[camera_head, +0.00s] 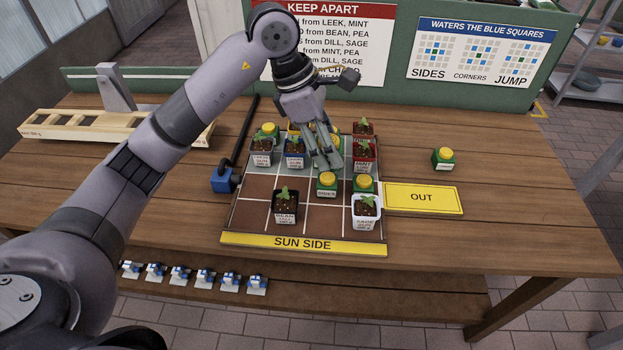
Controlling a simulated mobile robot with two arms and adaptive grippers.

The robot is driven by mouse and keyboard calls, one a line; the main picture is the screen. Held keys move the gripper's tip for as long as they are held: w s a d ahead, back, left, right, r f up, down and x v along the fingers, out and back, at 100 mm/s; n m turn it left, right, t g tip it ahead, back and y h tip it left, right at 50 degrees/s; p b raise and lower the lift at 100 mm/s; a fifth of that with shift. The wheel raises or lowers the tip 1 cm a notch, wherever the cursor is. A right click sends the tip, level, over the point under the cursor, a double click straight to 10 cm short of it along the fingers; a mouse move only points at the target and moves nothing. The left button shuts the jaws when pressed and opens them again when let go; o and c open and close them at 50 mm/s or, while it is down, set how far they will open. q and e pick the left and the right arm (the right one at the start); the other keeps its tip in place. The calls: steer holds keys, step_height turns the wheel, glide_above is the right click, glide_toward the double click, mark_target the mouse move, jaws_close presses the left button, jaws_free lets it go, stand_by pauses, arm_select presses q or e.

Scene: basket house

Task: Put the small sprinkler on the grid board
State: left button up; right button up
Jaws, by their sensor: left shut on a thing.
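The grid board (262,212) lies on the table, with a yellow "SUN SIDE" strip along its front edge. My left gripper (328,164) reaches down over the middle of the board. It is shut, its fingertips at the yellow cap of a green sprinkler (327,187) in a middle cell. Whether the sprinkler's base touches the board is hard to tell. Another green sprinkler with a yellow cap (363,183) stands just to the right. One more (442,159) stands off the board, on the table at the right. The gripper partly hides the back cells. My right gripper is not in view.
Potted plants stand on the board, including a front one (285,209) and a white one (366,212) at the right edge. A yellow "OUT" mat (423,198) lies right of the board. A wooden rack (60,125) is at the back left. The table's right side is mostly clear.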

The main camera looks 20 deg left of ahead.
arm_select(q)
steer(key=shift+f, duration=0.35)
step_height(320, 180, down, 15)
steer(key=shift+w+p, duration=0.1)
steer(key=shift+p, duration=1.05)
step_height(320, 180, down, 4)
steer(key=shift+p, duration=0.35)
steer(key=shift+f, duration=0.25)
steer(key=o, duration=0.9)
steer(key=shift+c, duration=0.2)
steer(key=o, duration=0.4)
steer(key=shift+r, duration=0.2)
